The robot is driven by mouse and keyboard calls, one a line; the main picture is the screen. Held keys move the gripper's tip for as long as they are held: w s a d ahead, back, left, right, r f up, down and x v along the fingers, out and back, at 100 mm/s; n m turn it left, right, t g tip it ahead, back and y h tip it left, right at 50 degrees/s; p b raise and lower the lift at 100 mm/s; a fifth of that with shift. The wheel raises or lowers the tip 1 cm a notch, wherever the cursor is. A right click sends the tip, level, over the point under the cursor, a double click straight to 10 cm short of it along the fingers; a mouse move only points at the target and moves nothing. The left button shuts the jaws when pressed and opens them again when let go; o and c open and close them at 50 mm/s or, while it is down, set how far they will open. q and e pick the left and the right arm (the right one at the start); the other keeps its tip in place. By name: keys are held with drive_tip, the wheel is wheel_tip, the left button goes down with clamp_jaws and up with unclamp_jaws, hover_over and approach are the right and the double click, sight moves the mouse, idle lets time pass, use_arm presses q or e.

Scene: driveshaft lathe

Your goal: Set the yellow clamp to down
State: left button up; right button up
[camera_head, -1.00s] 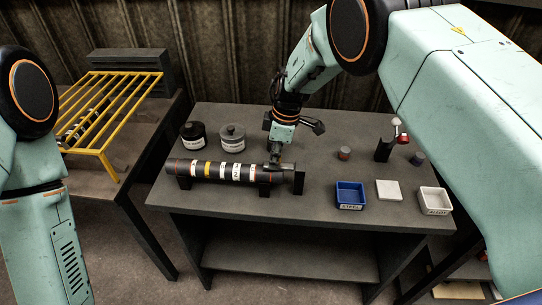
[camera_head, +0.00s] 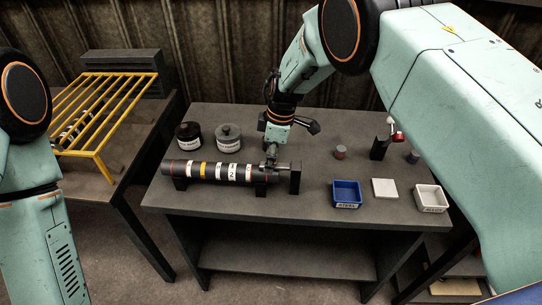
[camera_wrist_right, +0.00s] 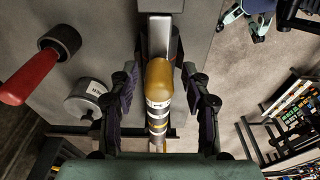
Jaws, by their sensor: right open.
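The yellow clamp handle (camera_wrist_right: 158,80) shows in the right wrist view, in line with the banded shaft (camera_wrist_right: 157,130) below it and a silver bar (camera_wrist_right: 160,35) above it. Whether the handle is raised or lies flat, I cannot tell. My right gripper (camera_wrist_right: 163,98) is open, with one black finger on each side of the handle and visible gaps to both. In the head view the right gripper (camera_head: 271,158) points down at the right end of the dark shaft (camera_head: 208,171) and hides the clamp. My left gripper is out of view; only its arm shows.
A black pot (camera_head: 188,136) and a grey pot (camera_head: 228,138) stand behind the shaft. A blue tray (camera_head: 347,194), a pale plate (camera_head: 384,188) and a white tray (camera_head: 431,198) lie to the right. A yellow rack (camera_head: 105,100) is on the left table.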

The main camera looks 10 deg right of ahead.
sight(278, 165)
drive_tip(key=shift+r, duration=0.15)
wheel_tip(278, 165, up, 12)
drive_tip(key=d, duration=0.1)
drive_tip(key=shift+s+d+f, duration=0.2)
drive_tip(key=shift+s+d, duration=0.05)
drive_tip(key=shift+d, duration=0.15)
drive_tip(key=s+a+f+m+t+y, duration=0.1)
drive_tip(key=s+a+f+m+y, duration=0.25)
drive_tip(key=s+f, duration=0.4)
drive_tip(key=s+a+f+m+y, duration=0.25)
drive_tip(key=s+f+m, duration=0.25)
drive_tip(key=s+f, duration=0.25)
drive_tip(key=s+d+f+m+g+h, duration=0.1)
drive_tip(key=s+d+f+m+h, duration=0.25)
drive_tip(key=s+d, duration=0.7)
drive_tip(key=s+d+f+m+h, duration=0.35)
drive_tip(key=s+d, duration=0.25)
drive_tip(key=s, duration=0.9)
wheel_tip(278, 165, down, 20)
drive_tip(key=b, duration=1.9)
drive_tip(key=shift+d+r+h, duration=0.15)
drive_tip(key=shift+r+h, duration=0.1)
drive_tip(key=shift+h, duration=0.15)
